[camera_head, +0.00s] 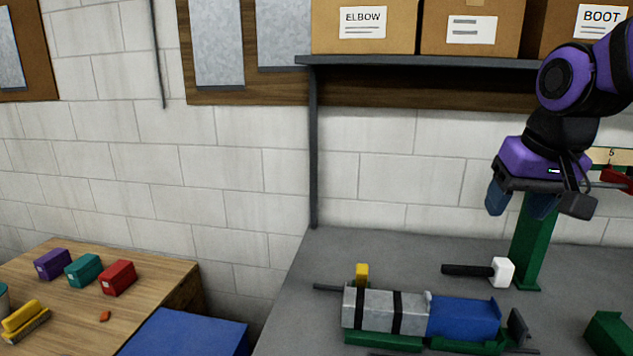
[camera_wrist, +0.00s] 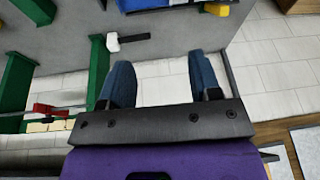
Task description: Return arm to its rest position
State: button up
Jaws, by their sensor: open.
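My gripper (camera_head: 522,200) hangs at the upper right in the head view, above the back of the grey bench (camera_head: 290,312). Its two blue fingers are apart with nothing between them. In the wrist view my gripper (camera_wrist: 161,82) also shows open, with only white wall blocks between the fingers. My purple and black arm comes in from the right edge.
A green post (camera_head: 530,245) stands close by my gripper. A white-headed mallet (camera_head: 502,271) and a grey and blue duct piece (camera_head: 415,313) in a green fixture lie below. A shelf (camera_head: 430,62) with boxes is above. A wooden table (camera_head: 75,290) with coloured blocks is left.

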jog(key=s+d+f+n+t, duration=0.1)
jog(key=s, duration=1)
jog(key=shift+s+t, duration=0.3)
jog(key=shift+s, duration=0.1)
jog(key=shift+d, duration=0.1)
